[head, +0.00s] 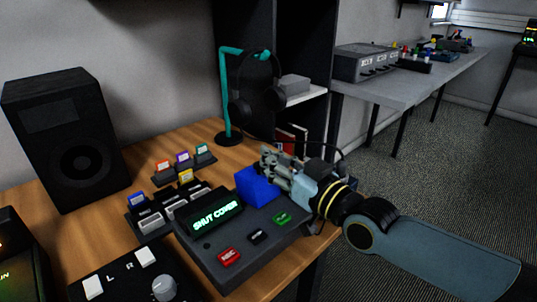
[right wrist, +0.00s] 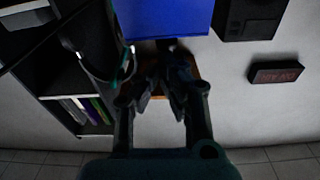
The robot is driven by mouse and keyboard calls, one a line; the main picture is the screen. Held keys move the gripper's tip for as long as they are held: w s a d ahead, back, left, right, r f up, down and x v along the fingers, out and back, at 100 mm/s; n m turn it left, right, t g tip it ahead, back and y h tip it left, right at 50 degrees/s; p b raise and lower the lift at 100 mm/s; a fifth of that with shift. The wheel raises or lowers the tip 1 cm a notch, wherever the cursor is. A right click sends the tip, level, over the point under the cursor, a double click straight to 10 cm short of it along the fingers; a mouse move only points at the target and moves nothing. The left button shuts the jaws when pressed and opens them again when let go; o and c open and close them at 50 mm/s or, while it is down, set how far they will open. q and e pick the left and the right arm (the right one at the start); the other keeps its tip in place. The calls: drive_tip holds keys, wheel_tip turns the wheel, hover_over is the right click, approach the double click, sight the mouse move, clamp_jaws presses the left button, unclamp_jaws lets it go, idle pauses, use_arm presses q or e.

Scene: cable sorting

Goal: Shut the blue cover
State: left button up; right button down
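The blue cover (head: 256,187) stands raised at the back of a dark console (head: 235,246), whose lit display (head: 215,216) reads "SHUT COVER". My right gripper (head: 272,165) is just behind and right of the cover and hides part of it. In the right wrist view, the blue cover (right wrist: 168,16) fills the top middle, beyond the fingertips. The fingers (right wrist: 164,82) angle inward with a narrow gap between the tips and nothing visible held. Whether a finger touches the cover cannot be told. My left gripper is not in view.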

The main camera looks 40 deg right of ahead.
drive_tip(key=shift+s+f, duration=0.45)
drive_tip(key=shift+f, duration=0.1)
drive_tip(key=shift+d, duration=0.1)
